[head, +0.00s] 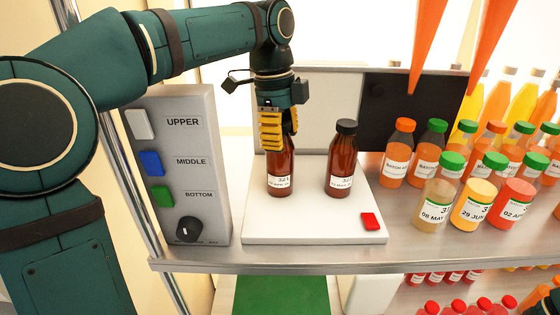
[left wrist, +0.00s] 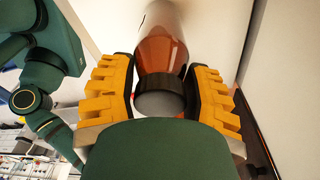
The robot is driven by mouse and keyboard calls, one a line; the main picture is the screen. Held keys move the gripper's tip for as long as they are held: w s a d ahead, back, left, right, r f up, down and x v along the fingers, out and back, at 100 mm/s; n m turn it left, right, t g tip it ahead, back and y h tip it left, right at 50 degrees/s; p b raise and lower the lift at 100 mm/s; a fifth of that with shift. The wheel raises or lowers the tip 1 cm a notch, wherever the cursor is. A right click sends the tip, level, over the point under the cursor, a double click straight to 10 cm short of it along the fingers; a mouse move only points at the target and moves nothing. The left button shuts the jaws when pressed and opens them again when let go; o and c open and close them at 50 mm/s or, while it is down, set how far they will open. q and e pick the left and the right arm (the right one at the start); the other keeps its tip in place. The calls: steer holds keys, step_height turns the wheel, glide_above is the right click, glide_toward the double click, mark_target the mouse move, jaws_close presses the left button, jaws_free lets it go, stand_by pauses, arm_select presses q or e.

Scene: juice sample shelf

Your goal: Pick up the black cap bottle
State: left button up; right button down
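Two brown bottles stand upright on a white platform in the head view. The right bottle (head: 342,165) shows its black cap and a "321" label; nothing holds it. My left gripper (head: 277,135) points down over the left bottle (head: 281,176) and hides its top. In the left wrist view, a bottle (left wrist: 162,50) with a dark-rimmed, grey-topped cap (left wrist: 160,103) lies between the two yellow fingers of my left gripper (left wrist: 160,88). The fingers are very close to the cap on both sides; whether they press on it is unclear. My right gripper is not identifiable.
The white platform (head: 300,228) has a red button (head: 370,221). A panel (head: 180,150) marked UPPER, MIDDLE, BOTTOM stands left of it. Several juice bottles with green or orange caps crowd the right, including a near one (head: 436,205). Orange cones (head: 428,40) hang above.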

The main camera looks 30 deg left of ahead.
arm_select(q)
steer(key=c, duration=0.3)
steer(key=shift+c, duration=0.3)
steer(key=shift+s+d+r, duration=0.15)
steer(key=shift+r, duration=0.25)
step_height(320, 180, up, 6)
steer(key=shift+s+r+p, duration=0.1)
steer(key=shift+r+p, duration=0.15)
steer(key=shift+p, duration=0.75)
steer(key=s+d+r, duration=0.1)
steer(key=s+d, duration=0.1)
steer(key=s, duration=0.4)
steer(key=s+d+r+p, duration=0.1)
steer(key=s+d, duration=0.2)
steer(key=s, duration=0.2)
steer(key=s+d+r, duration=0.2)
steer(key=s+d, duration=0.1)
steer(key=s, duration=0.3)
steer(key=shift+s+d+p, duration=0.15)
steer(key=shift+s+p, duration=0.15)
